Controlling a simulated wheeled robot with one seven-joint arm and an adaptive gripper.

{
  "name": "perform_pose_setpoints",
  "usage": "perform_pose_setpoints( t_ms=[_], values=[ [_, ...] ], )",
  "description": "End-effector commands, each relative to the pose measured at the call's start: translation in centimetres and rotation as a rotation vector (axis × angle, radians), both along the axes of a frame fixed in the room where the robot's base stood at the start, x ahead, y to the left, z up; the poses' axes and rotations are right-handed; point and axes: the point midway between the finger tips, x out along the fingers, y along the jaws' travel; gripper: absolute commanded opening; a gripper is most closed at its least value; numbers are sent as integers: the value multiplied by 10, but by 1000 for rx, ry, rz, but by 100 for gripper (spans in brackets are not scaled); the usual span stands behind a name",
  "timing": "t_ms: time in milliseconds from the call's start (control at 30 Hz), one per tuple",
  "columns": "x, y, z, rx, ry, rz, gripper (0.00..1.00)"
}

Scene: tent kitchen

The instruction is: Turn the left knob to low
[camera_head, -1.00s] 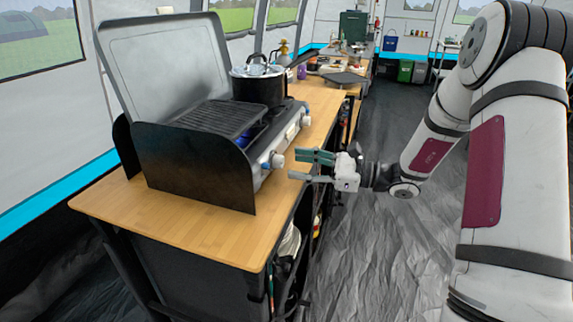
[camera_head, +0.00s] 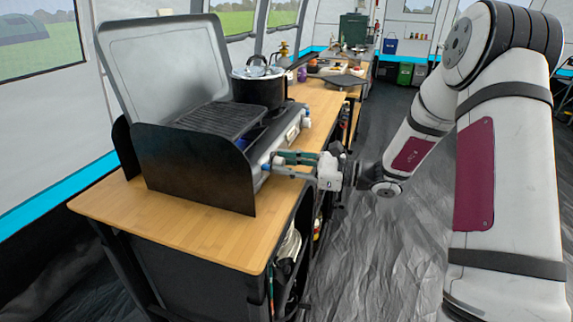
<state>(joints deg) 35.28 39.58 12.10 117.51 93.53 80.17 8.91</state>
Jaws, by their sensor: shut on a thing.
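The camp stove (camera_head: 250,165) stands on the wooden counter with its front panel facing right. The left knob (camera_head: 266,167) is on the near end of that panel. It is largely hidden by the fingers, so its setting cannot be read. My gripper (camera_head: 276,163) reaches in from the right, with its fingers around the knob and shut on it. The other knob (camera_head: 306,119) is farther along the panel, clear of the gripper.
A dark pot with a lid (camera_head: 258,85) sits on the far burner, and a black grate (camera_head: 219,118) covers the near one. A dark side shield (camera_head: 195,168) stands close left of the gripper. The wooden counter (camera_head: 190,218) is bare in front.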

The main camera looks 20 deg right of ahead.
Motion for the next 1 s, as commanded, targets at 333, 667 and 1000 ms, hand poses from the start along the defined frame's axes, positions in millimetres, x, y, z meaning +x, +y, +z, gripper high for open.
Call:
perform_pose_setpoints(
  t_ms=[333, 667, 1000],
  values=[
    [0, 0, -1, -49, -68, 1, 0],
    [0, 0, -2, -205, -280, -1, 0],
    [0, 0, -3, -397, -543, -1, 0]
  ],
)
